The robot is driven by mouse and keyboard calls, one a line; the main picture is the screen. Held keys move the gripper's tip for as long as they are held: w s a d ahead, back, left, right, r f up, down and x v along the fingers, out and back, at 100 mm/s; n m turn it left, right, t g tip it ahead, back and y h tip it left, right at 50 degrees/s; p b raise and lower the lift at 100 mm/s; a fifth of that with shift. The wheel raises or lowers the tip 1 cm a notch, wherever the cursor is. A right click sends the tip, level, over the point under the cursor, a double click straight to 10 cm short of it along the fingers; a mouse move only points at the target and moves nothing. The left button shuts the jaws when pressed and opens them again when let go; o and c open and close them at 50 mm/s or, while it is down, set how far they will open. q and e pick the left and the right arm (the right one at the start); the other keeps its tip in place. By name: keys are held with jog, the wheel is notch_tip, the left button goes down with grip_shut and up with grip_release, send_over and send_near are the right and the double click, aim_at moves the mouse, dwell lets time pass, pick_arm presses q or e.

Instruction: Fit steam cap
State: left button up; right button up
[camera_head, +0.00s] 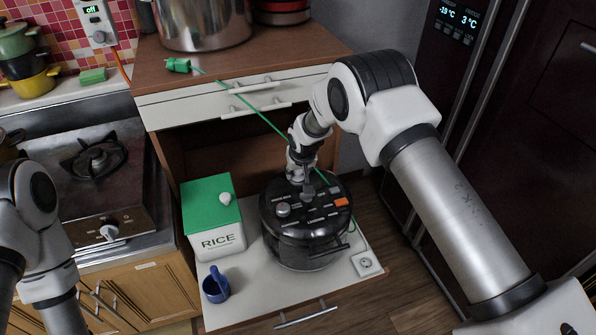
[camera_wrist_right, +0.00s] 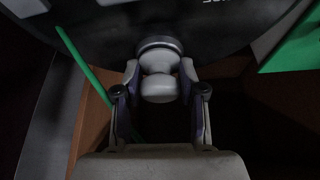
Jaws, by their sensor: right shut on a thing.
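The black rice cooker (camera_head: 300,251) stands on the pulled-out white shelf, with buttons and an orange patch on its lid. My right gripper (camera_head: 306,187) is over the back of this lid, pointing down. In the right wrist view my right gripper (camera_wrist_right: 159,74) is shut on the steam cap (camera_wrist_right: 158,88), a pale grey rounded piece with a dark disc at its far end. The disc is at the edge of the black lid (camera_wrist_right: 225,22); I cannot tell if it touches. A grey knob (camera_head: 283,210) sits on the lid's left. My left gripper is out of view.
The white rice box (camera_head: 215,243) with green lid and a blue cup (camera_head: 216,288) stand left of the cooker on the shelf (camera_head: 270,300). A green cord (camera_head: 262,118) runs down behind my right gripper. A socket (camera_head: 366,263) is at the right.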

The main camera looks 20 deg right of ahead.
jog(key=shift+s+f, duration=0.35)
jog(key=shift+f, duration=0.2)
jog(key=o, duration=1.2)
jog(key=shift+w, duration=0.3)
jog(key=shift+r, duration=0.15)
jog(key=o, duration=0.5)
jog(key=shift+r, duration=0.15)
